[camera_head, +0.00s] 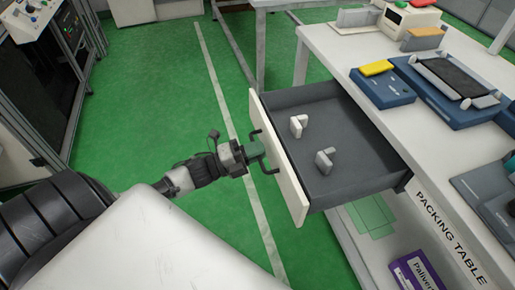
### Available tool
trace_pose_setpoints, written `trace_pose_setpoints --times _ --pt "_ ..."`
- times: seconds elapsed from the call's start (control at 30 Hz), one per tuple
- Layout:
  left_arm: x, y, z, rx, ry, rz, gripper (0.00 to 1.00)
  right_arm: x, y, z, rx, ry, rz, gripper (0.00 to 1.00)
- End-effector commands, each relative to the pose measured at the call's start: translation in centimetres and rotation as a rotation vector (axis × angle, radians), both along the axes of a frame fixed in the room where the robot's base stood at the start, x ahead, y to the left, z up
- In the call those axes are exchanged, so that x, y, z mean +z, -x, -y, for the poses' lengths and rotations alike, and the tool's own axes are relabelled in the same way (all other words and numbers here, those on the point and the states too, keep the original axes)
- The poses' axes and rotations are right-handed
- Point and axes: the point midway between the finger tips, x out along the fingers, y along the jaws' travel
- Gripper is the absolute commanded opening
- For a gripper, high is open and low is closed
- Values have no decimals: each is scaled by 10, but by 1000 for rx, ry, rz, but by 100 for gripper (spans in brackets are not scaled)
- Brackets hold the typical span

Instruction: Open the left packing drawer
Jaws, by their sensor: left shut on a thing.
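The packing drawer (345,160) stands pulled out from the white packing table (322,45). It has a white front panel (284,165) and a dark grey inside. Two small grey-white pieces lie in it, one (298,125) farther back and one (325,160) nearer. A dark handle (272,171) is on the outer face of the panel. My left gripper (257,151) is at this handle, shut on it. The fingers partly hide the handle's middle. My right gripper is not in view.
Blue devices (384,92) and a yellow block (377,68) stand on the table top. A purple box (416,272) is on the shelf below. Green floor (150,100) left of the drawer is free. Machine cabinets (50,60) stand at the far left.

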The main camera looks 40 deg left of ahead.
Motion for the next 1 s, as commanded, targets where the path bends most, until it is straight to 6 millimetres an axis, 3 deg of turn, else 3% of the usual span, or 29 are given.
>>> trace_pose_setpoints --times 0.07,0.1,0.23,0.63,1.0 --pt "-1 0 0 1 0 -2 0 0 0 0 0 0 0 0" --pt "-1 0 0 1 0 -2 16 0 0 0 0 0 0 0" --pt "-1 0 0 1 0 -2 35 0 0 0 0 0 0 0" --pt "-3 7 -6 2 -1 -4 36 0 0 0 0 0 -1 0" --pt "-17 63 -48 2 -2 -6 36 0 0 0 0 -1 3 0"
